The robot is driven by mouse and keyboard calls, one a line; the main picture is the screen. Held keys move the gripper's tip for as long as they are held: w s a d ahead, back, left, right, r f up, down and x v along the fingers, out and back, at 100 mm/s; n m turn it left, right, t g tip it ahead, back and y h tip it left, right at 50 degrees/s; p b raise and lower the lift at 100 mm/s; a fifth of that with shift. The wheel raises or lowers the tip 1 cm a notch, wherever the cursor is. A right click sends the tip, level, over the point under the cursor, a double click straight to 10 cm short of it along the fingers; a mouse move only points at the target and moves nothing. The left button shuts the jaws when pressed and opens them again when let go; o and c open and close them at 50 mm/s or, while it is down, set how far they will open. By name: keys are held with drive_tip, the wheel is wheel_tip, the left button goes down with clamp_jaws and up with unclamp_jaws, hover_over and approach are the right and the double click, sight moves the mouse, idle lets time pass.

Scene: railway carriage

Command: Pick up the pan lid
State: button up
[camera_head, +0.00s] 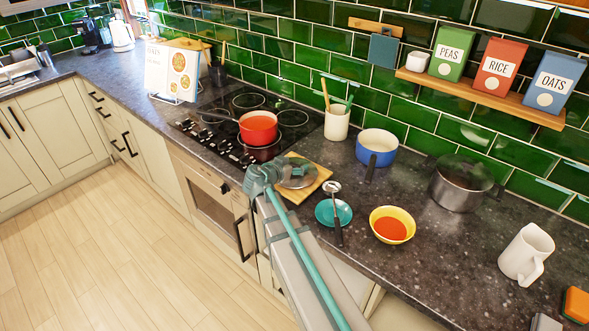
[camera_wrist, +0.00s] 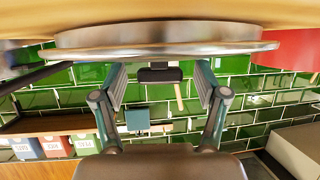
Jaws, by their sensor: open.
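The pan lid (camera_head: 298,174), a round metallic disc, lies on a small wooden board (camera_head: 318,183) at the front of the worktop. My gripper (camera_head: 264,177) is at its left edge in the head view and hides part of it. In the wrist view the lid's metal rim (camera_wrist: 160,50) spans the top of the picture, with its dark knob (camera_wrist: 160,74) in line with the gap between the fingers. My gripper (camera_wrist: 160,92) is open, one finger to each side of the knob, with visible gaps. The exact depth of the knob relative to the fingertips is unclear.
A red pan (camera_head: 258,128) stands on the hob behind left. A teal dish with a ladle (camera_head: 338,212), a yellow bowl (camera_head: 392,224) and a blue pot (camera_head: 376,148) stand to the right. A utensil holder (camera_head: 337,123) stands behind the board.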

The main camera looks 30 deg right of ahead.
drive_tip(key=shift+d+f, duration=0.1)
clamp_jaws()
idle(0.4)
drive_tip(key=shift+r, duration=0.2)
